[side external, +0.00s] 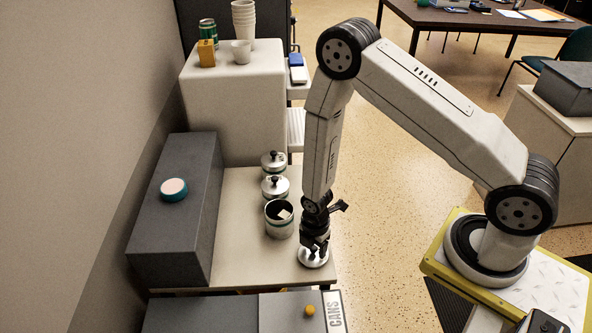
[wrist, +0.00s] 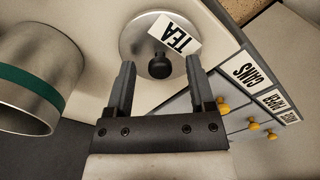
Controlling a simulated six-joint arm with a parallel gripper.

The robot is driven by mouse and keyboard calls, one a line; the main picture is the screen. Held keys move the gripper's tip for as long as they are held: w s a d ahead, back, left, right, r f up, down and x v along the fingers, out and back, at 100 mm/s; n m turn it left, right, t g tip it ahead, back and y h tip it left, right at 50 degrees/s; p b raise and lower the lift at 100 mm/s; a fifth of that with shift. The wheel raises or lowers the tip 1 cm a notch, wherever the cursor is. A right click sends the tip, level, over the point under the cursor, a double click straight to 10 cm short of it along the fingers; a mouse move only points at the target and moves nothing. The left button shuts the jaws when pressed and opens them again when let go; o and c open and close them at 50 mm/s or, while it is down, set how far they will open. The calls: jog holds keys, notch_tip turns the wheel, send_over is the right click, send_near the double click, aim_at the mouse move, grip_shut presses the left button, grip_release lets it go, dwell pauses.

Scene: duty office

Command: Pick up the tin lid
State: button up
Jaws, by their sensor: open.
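The tin lid (side external: 313,261) is a round silver disc lying flat near the front right corner of the beige counter. In the wrist view the lid (wrist: 137,38) has a round black knob, and a white TEA label overlaps its right side. My gripper (side external: 315,247) points down right above the lid. In the wrist view my gripper (wrist: 160,68) is open, with one finger on each side of the knob and a gap on both sides. Whether the fingers reach down to the knob's height is unclear.
An open tin (side external: 279,228) with a green band stands just left of the lid. Two lidded tins (side external: 274,188) stand behind it. A grey box (side external: 165,235) is at the left, with a teal round object (side external: 174,189) on top. Drawers with yellow knobs lie below the counter's front edge.

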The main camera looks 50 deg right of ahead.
aim_at(314, 248)
grip_shut()
jog(key=shift+r, duration=0.2)
notch_tip(314, 248, up, 10)
jog(key=shift+f, duration=0.2)
dwell(0.8)
jog(key=shift+w, duration=0.1)
dwell(0.5)
jog(key=w+r, duration=0.2)
jog(key=w, duration=0.4)
jog(key=w+d+r, duration=0.1)
jog(key=w+r, duration=0.2)
jog(key=w, duration=0.3)
jog(key=shift+w+r, duration=0.25)
jog(key=shift+w, duration=0.1)
